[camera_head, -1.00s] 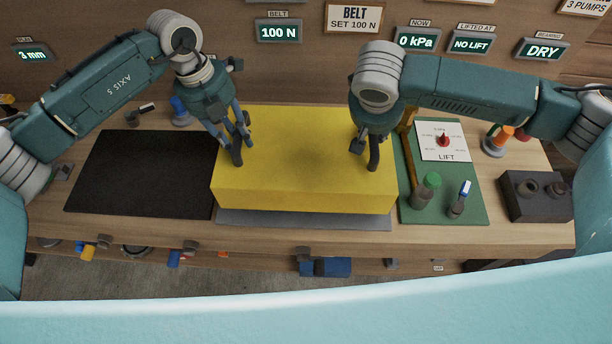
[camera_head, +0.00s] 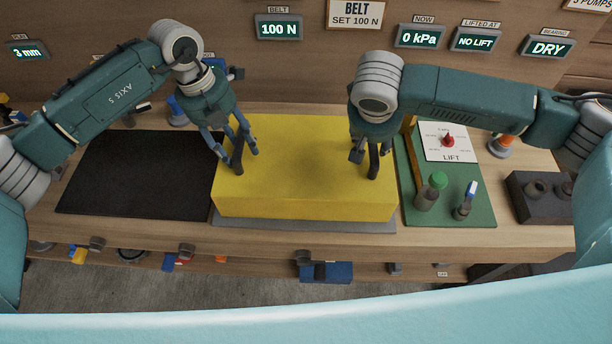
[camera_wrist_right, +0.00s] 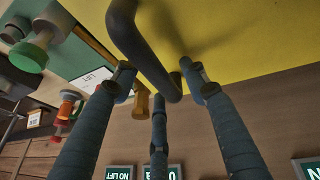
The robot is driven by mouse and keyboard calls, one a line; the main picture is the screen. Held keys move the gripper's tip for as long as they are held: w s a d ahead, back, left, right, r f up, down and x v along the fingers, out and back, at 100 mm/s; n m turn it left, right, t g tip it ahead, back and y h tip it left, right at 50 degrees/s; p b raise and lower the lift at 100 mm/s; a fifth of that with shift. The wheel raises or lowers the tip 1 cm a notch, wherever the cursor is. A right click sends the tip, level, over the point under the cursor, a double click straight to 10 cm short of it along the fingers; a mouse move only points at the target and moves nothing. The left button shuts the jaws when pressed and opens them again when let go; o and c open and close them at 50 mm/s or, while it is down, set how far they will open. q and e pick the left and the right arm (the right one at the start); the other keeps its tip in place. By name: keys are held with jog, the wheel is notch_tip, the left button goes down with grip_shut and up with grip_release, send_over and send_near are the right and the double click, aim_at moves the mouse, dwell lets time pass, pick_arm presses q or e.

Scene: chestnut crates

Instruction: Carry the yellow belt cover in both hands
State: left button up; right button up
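The yellow belt cover (camera_head: 300,185) is a large box sitting on a grey plate (camera_head: 300,226) on the bench. It has a dark upright handle near its left end (camera_head: 237,157) and another near its right end (camera_head: 373,162). My left gripper (camera_head: 233,149) is open, its fingers spread around the left handle. My right gripper (camera_head: 366,151) is over the right handle. In the right wrist view, the three fingers (camera_wrist_right: 158,85) are spread apart, with the dark curved handle (camera_wrist_right: 140,45) in front of them, and they do not close on it.
A black mat (camera_head: 130,172) lies left of the cover. A dark block (camera_head: 540,198) stands further right. Wall displays include 0 kPa and NO LIFT.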

pick_arm(q)
jog(key=shift+a+r, duration=0.1)
jog(key=shift+r, duration=0.25)
pick_arm(e)
jog(key=shift+d, duration=0.1)
jog(key=shift+r, duration=0.2)
pick_arm(q)
notch_tip(320, 180, up, 11)
jog(key=a, duration=0.2)
jog(key=shift+w, duration=0.15)
pick_arm(e)
jog(key=v, duration=1.1)
jog(key=shift+s+r, duration=0.2)
jog(key=shift+r, duration=0.05)
pick_arm(q)
jog(key=shift+a, duration=0.1)
